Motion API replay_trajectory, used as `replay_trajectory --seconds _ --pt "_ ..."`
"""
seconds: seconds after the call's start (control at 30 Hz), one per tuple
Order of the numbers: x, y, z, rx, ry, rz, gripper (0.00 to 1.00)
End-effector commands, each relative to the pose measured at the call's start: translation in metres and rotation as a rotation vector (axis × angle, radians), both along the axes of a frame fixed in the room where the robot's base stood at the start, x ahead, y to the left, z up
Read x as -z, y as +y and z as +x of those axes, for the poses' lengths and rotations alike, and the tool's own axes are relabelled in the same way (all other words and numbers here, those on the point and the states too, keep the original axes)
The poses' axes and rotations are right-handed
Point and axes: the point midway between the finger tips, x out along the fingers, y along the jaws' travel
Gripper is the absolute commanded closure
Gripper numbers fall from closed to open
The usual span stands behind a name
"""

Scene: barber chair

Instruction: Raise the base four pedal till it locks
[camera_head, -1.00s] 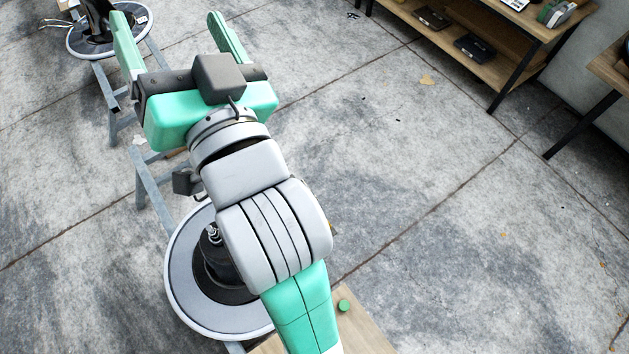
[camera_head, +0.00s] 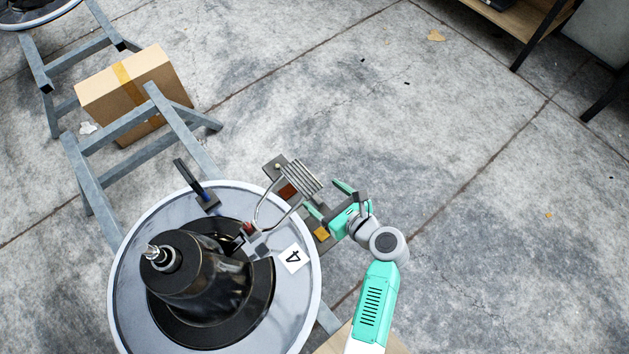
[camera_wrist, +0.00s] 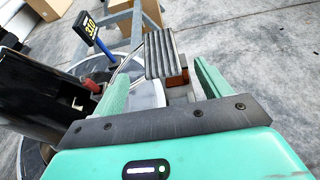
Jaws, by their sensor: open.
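Base four is a round pale disc (camera_head: 138,240) with a black column (camera_head: 200,275) and a "4" label (camera_head: 292,258). Its pedal has a ridged grey pad (camera_head: 300,178) on a bent metal tube, out over the disc's upper right rim. My green gripper (camera_head: 328,198) is open just right of and below the pad, fingers pointing toward it. In the wrist view the pad (camera_wrist: 160,52) lies ahead, between the lines of the two fingers (camera_wrist: 160,85). The fingers do not hold it; I cannot tell whether they touch it. The pedal's exact height is unclear.
A reddish block (camera_head: 288,192) is by the pad. A grey metal frame (camera_head: 115,122) and cardboard box (camera_head: 130,92) lie up left.

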Motion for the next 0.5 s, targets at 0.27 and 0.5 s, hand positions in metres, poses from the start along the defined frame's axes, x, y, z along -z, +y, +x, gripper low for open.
replay_trajectory --seconds 0.27,0.5 --pt "0.017 0.019 0.027 -0.004 -0.003 -0.006 0.24" --pt "0.028 0.038 0.054 -0.003 -0.004 -0.008 0.24"
